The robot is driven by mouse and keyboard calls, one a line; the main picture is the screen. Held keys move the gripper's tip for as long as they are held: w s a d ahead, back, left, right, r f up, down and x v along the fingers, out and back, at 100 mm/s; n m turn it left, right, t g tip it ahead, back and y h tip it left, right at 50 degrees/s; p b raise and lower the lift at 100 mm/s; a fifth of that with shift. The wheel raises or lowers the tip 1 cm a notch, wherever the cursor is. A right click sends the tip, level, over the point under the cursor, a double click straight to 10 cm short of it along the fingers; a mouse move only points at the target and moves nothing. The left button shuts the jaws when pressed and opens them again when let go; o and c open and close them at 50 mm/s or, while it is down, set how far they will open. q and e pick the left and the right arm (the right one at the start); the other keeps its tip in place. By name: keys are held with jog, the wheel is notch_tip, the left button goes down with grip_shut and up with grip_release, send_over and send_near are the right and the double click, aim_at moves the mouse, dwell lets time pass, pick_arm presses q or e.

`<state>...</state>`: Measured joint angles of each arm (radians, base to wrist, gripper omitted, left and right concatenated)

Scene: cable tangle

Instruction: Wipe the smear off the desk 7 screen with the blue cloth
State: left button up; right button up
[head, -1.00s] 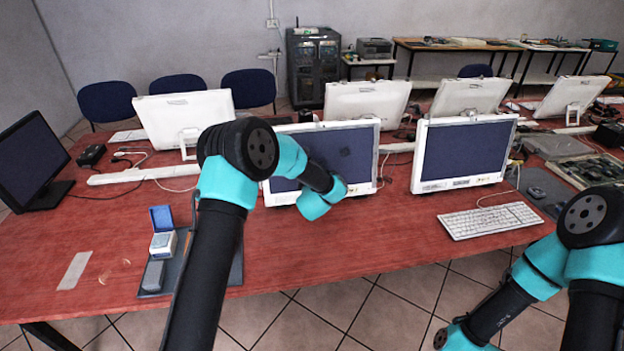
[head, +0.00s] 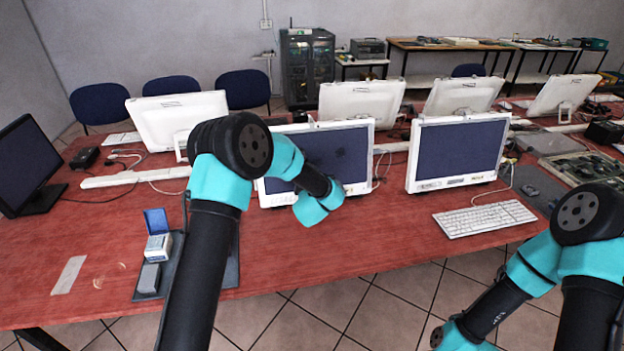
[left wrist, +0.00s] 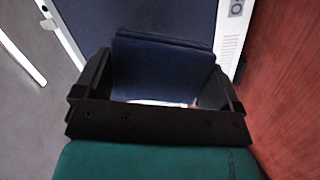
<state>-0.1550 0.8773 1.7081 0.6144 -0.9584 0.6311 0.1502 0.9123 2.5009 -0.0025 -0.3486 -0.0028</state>
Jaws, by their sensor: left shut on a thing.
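A white-framed monitor (head: 367,160) stands behind my left arm in the head view, its dark blue screen partly covered by the arm. A small dark smear (head: 339,153) shows on the right half of that screen. I cannot read a desk number. In the left wrist view my left gripper (left wrist: 157,88) is shut on the folded blue cloth (left wrist: 162,62). The cloth is in front of the dark screen (left wrist: 150,14); I cannot tell whether it touches. In the head view the left gripper and cloth are hidden behind my wrist. My right gripper is out of view.
Another white monitor (head: 457,155) stands to the right, with a white keyboard (head: 485,219) before it. A dark tray (head: 231,266) with a small open blue-lidded box (head: 157,236) lies left of my forearm.

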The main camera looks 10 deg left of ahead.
aim_at(322, 161)
pick_arm(q)
jog(key=a+x, duration=0.1)
jog(key=x, duration=0.6)
jog(key=shift+s, duration=0.15)
dwell(0.5)
jog(key=shift+w+a, duration=0.5)
jog(key=shift+w, duration=0.45)
dwell(1.0)
jog(key=d, duration=0.1)
jog(key=w+d+r, duration=0.1)
jog(key=d, duration=0.1)
jog(key=shift+w, duration=0.25)
dwell(0.3)
jog(key=shift+w+d+r, duration=0.3)
jog(key=shift+w+d, duration=0.15)
jog(key=shift+d, duration=0.25)
jog(key=shift+w+d+r, duration=0.3)
jog(key=shift+w+d, duration=0.15)
jog(key=shift+d, duration=0.25)
